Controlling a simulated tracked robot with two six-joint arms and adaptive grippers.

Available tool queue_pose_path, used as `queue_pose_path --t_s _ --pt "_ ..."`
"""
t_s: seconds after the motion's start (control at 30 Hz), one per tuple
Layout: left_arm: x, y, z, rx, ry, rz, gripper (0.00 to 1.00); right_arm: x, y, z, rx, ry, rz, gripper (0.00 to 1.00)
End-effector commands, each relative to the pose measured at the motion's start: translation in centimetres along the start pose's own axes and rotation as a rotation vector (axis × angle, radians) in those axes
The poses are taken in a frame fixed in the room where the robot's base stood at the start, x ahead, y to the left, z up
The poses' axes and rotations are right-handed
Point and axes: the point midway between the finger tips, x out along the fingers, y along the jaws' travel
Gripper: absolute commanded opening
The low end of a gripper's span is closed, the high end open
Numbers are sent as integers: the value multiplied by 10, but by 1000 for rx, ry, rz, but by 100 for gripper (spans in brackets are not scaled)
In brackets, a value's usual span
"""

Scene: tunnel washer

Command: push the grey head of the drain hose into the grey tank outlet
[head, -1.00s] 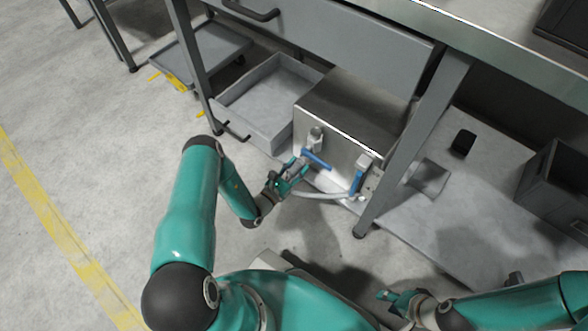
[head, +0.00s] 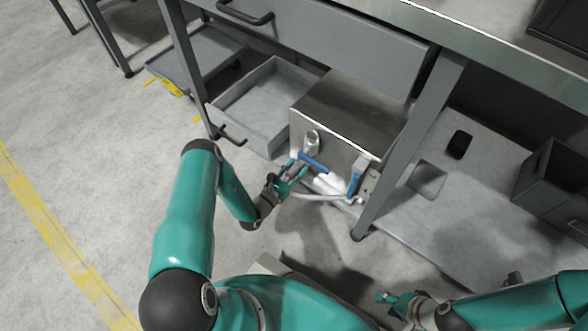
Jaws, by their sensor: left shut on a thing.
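The tank is a brushed metal box (head: 350,110) under the bench. Its front carries a grey fitting (head: 312,142) with a blue lever (head: 314,163) at the left. A second fitting (head: 372,164) with an upright blue lever (head: 354,184) is at the right. I cannot tell for certain which fitting is the outlet. My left gripper (head: 293,177) is shut in front of the tank, just left of and below the left lever. The pale drain hose (head: 322,197) runs from it rightward; its head is hidden at the fingers. My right gripper (head: 385,298) is low, away from the tank; its opening is unclear.
An open grey drawer or tray (head: 262,108) stands left of the tank. A bench leg (head: 408,150) stands close on its right. A black object (head: 459,144) and a dark crate (head: 556,185) are on the lower shelf.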

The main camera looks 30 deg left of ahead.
Motion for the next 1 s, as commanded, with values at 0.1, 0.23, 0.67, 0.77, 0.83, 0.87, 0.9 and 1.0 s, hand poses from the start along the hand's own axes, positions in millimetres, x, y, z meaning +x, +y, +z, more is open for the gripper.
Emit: queue_pose_path --t_s 0.1,0.23,0.67,0.77,0.83,0.87,0.9,1.0 --pt "1 0 0 1 -1 0 3 0 0 0 0 0 0 40" --pt "1 0 0 1 -1 0 3 0 0 0 0 0 0 40" --pt "0 0 0 0 -1 0 71 0 0 0 0 0 0 40" --pt "0 0 0 0 0 0 71 0 0 0 0 0 0 40" --pt "-1 0 0 0 1 0 71 0 0 0 0 0 0 40" --pt "-2 0 0 -1 1 0 71 0 0 0 0 0 0 40" --pt "-4 0 0 -1 1 0 71 0 0 0 0 0 0 40" --pt "-13 1 -1 -1 3 2 71 0 0 0 0 0 0 40"
